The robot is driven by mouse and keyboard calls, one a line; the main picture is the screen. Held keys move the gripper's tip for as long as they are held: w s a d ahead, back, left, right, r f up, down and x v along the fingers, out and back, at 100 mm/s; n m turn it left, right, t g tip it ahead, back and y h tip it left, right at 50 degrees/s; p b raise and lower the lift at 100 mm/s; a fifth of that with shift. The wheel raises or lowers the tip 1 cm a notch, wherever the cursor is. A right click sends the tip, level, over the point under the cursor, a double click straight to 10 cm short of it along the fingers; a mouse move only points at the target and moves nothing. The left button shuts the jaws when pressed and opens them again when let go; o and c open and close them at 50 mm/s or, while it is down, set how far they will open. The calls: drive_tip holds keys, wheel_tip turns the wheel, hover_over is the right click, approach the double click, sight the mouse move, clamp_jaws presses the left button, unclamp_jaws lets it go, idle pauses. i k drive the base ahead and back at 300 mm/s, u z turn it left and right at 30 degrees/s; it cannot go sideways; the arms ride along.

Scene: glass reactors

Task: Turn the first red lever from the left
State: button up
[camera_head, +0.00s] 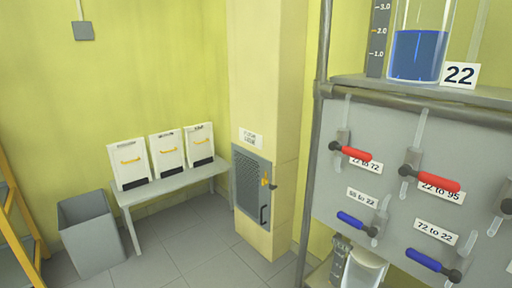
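The first red lever from the left (355,153) is on the grey valve panel (330,205) at the right. Its handle points right and slightly down from a black pivot, above a label reading "22 to 72". A second red lever (438,183) sits to its right, by a label reading "22 to 95". Two blue levers are lower on the panel, one at the left (352,221) and one at the right (424,260). My gripper is not in view.
A glass cylinder with blue liquid (416,55) and a "22" sign (460,75) stand on the shelf above the panel. A bench (180,182) holds three white boxes. A grey bin (92,235) stands left.

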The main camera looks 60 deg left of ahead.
sight(355, 153)
drive_tip(key=u, duration=1.45)
drive_tip(key=k, duration=0.5)
drive_tip(key=z, duration=0.8)
drive_tip(key=i, duration=0.75)
drive_tip(key=u, duration=1.55)
